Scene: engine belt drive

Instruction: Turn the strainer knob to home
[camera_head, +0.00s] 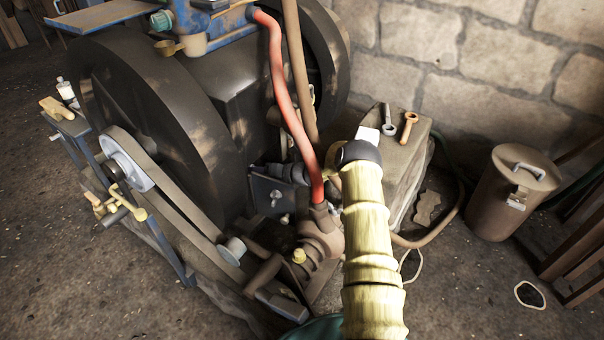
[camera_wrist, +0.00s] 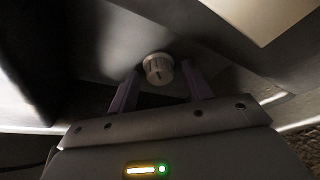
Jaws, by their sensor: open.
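In the wrist view a small pale round knob (camera_wrist: 158,69) with ridged sides and a dark mark on its face sits against a dark surface. I take it to be the strainer knob. My gripper (camera_wrist: 160,76) is open, with one finger on each side of the knob and a visible gap at both sides. I cannot tell whether the knob is fully between the fingertips or just beyond them. In the head view my yellow-sleeved arm reaches in from the bottom, and I cannot make out the fingers or this knob there.
A large dark engine flywheel (camera_head: 150,120) and a belt (camera_head: 185,208) fill the left. A red hose (camera_head: 281,85) runs down to a rusty pump (camera_head: 322,238).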

